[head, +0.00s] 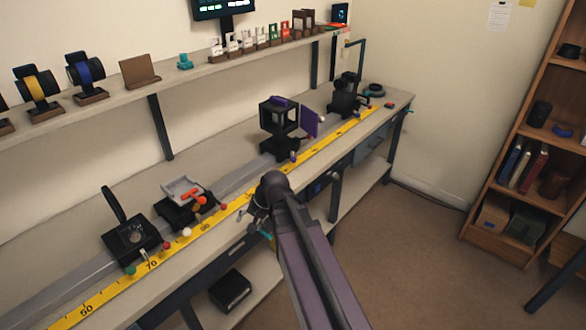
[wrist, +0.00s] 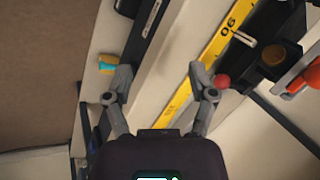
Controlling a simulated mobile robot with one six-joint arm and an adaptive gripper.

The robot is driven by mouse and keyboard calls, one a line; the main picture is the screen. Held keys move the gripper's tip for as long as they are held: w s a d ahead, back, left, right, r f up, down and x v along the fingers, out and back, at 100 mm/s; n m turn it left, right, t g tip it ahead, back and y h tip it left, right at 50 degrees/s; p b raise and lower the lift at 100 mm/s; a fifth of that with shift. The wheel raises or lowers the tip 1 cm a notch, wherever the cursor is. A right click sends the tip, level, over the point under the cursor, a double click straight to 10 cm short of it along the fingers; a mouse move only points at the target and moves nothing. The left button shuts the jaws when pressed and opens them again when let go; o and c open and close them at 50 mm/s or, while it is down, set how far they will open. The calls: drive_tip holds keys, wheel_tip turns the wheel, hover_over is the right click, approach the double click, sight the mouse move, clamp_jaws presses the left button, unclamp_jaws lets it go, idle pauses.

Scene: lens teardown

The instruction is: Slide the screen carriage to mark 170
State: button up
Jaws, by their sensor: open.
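A dark carriage with a black open-framed box (head: 279,117) and an upright purple panel (head: 310,122) sits on the rail, in the middle of the head view. It looks like the screen carriage, though no label is readable. The yellow scale (head: 105,297) runs along the rail; 50 and 70 are readable, but 170 is not. My gripper (head: 256,214) is over the bench's front edge, nearer than that carriage. In the wrist view my gripper (wrist: 161,75) has its fingers wide apart with nothing held. A red ball (wrist: 222,81) lies just beside the right finger.
A carriage with a grey holder and orange part (head: 185,204) and a black carriage with a lever (head: 130,240) stand on the rail to the left. Another carriage (head: 347,96) is at the far end. A shelf (head: 215,72) runs behind; a bookcase (head: 530,130) stands right.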

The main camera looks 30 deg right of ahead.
drive_tip(key=w+d+f+m+t+y+b, duration=0.2)
drive_tip(key=w+d+f+m+t+b, duration=0.15)
drive_tip(key=w+d+m+b, duration=0.3)
drive_tip(key=m+t+h+b, duration=0.3)
drive_tip(key=m+t+b, duration=0.8)
drive_tip(key=m, duration=0.7)
approach(295, 161)
drive_tip(key=s, duration=0.2)
drive_tip(key=shift+s+d, duration=0.2)
drive_tip(key=shift+d, duration=0.2)
drive_tip(key=w+a, duration=0.1)
drive_tip(key=w, duration=0.3)
drive_tip(key=w+a, duration=0.1)
drive_tip(key=w, duration=0.8)
drive_tip(key=shift+w+a, duration=0.3)
drive_tip(key=shift+a, duration=0.1)
clamp_jaws()
